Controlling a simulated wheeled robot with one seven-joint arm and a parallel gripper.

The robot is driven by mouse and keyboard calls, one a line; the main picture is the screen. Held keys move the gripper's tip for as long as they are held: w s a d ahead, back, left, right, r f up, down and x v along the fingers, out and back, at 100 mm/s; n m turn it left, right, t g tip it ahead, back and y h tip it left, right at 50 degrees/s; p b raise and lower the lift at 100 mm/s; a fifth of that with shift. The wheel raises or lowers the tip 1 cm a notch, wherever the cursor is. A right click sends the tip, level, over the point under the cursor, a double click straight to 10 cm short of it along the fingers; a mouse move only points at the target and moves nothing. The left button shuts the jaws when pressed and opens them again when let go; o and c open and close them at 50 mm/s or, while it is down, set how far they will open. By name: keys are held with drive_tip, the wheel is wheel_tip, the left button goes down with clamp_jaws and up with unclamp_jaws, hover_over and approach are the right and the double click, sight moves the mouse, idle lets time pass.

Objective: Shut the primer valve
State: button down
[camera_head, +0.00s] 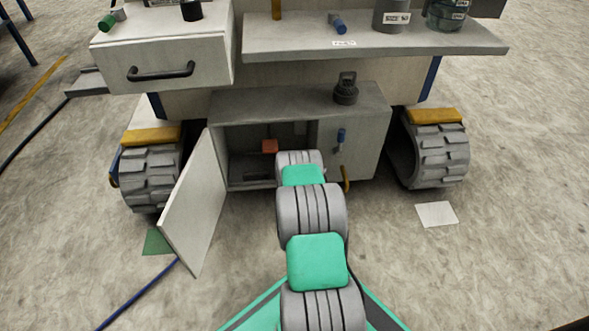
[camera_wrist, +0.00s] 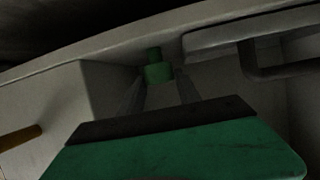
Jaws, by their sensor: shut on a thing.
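In the wrist view my gripper (camera_wrist: 160,88) is closed around a small green cylindrical knob (camera_wrist: 158,72), with a finger on each side of it. The knob sits just below a pale ledge. I cannot read a label on it, so I cannot tell for sure that it is the primer valve. In the head view my arm reaches toward the open cabinet (camera_head: 358,104), and my gripper and the green knob are hidden there. A small blue handle (camera_head: 341,135) is on the cabinet's front, right of the opening.
The cabinet door (camera_head: 195,205) stands open to the left. An orange-red block (camera_head: 269,146) shows inside the cabinet. A yellow handle (camera_head: 347,180) sits low at its front. A drawer (camera_head: 165,62) and a shelf (camera_head: 400,42) overhang above. Wheels (camera_head: 438,155) flank the cabinet.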

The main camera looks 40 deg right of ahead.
drive_tip(key=m+g+h, duration=0.2)
drive_tip(key=m+g, duration=0.1)
drive_tip(key=m+g+h, duration=0.1)
drive_tip(key=m, duration=0.1)
drive_tip(key=shift+w+a+g+h, duration=0.3)
drive_tip(key=shift+g, duration=0.3)
drive_tip(key=c, duration=1.1)
unclamp_jaws()
drive_tip(key=shift+f, duration=0.1)
drive_tip(key=shift+o, duration=1.3)
drive_tip(key=shift+d, duration=0.1)
drive_tip(key=p+v, duration=0.3)
drive_tip(key=v, duration=0.5)
